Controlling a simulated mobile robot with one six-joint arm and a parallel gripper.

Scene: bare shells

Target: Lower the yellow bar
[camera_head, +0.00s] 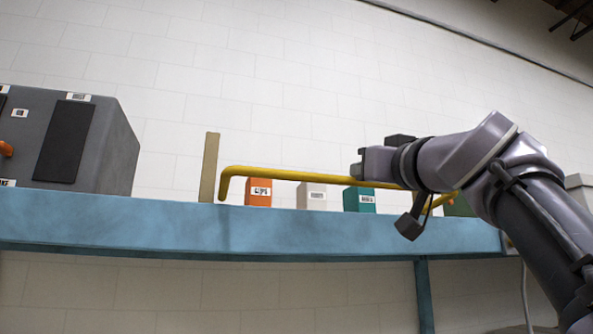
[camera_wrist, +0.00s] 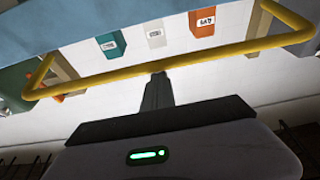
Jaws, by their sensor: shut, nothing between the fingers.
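The yellow bar (camera_head: 300,175) is a long rail with bent ends, raised above the front of a blue shelf. It also crosses the wrist view (camera_wrist: 110,77), which looks upside down, with both bent ends showing. My gripper (camera_head: 366,164) is at the bar's middle-right part in the head view, seen from the side. In the wrist view its fingers (camera_wrist: 158,80) are shut and empty, with their tips right at the bar's middle. The tips overlap the bar's edge in the picture; I cannot tell whether they touch it.
The blue shelf (camera_head: 150,225) holds a grey cabinet (camera_head: 90,145) at the left and a tan post (camera_head: 209,167). Orange (camera_head: 258,193), white (camera_head: 311,196) and teal (camera_head: 358,200) boxes stand behind the bar. A white block wall (camera_head: 280,70) is behind.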

